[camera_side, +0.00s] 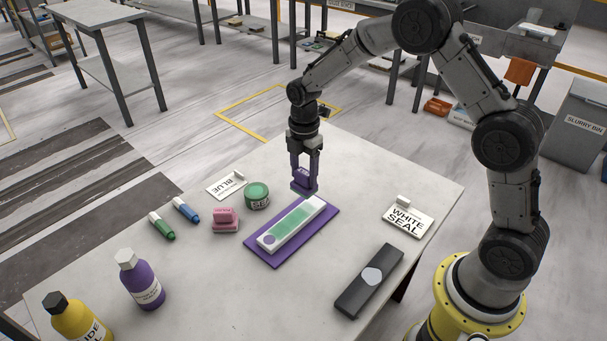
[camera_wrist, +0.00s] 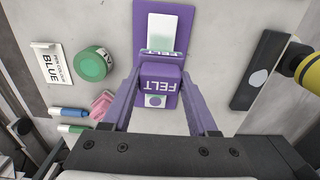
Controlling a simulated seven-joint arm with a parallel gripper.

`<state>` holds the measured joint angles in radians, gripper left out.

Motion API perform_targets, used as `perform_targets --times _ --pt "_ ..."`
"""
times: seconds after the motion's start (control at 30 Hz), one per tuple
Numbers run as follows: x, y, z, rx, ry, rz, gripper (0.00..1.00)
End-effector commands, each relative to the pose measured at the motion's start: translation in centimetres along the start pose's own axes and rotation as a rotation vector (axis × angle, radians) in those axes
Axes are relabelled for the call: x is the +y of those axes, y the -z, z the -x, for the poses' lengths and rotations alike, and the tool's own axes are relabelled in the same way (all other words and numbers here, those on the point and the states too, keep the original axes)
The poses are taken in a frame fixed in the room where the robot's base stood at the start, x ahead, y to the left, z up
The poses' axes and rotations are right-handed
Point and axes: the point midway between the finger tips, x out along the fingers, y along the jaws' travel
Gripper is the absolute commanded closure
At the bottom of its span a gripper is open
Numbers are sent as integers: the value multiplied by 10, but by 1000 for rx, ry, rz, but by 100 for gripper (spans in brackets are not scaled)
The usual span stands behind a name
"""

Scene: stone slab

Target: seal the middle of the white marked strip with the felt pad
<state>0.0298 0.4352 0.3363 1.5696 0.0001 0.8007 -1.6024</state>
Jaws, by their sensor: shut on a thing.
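The white marked strip (camera_side: 313,207) lies on a purple mat (camera_side: 263,258) in the middle of the slab. A pale green area (camera_side: 287,224) covers its middle, and a purple round mark (camera_side: 269,239) shows at its near end. In the wrist view the strip (camera_wrist: 162,20) is partly hidden behind the pad. My gripper (camera_side: 304,184) is shut on the purple felt pad (camera_side: 303,178), which is lettered FELT in the wrist view (camera_wrist: 160,85). The pad is near the strip's far end in the side view. I cannot tell whether it touches the strip.
A WHITE SEAL card (camera_side: 407,220) and a dark bar (camera_side: 352,298) lie right. Purple (camera_side: 140,281) and yellow (camera_side: 75,318) bottles stand front left.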

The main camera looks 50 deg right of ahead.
Motion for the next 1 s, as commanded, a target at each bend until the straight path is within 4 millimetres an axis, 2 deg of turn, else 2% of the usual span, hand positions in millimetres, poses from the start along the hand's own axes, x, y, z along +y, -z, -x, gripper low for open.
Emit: perform_targets --times 0.27,0.9,0.93,0.97,1.0 --pt "0 0 -18 0 1 0 85" --pt "0 2 -80 0 1 1 85" --pt "1 6 -78 0 -1 3 86" --pt "0 9 -79 0 0 3 93" --pt "0 6 -81 0 2 -1 93"
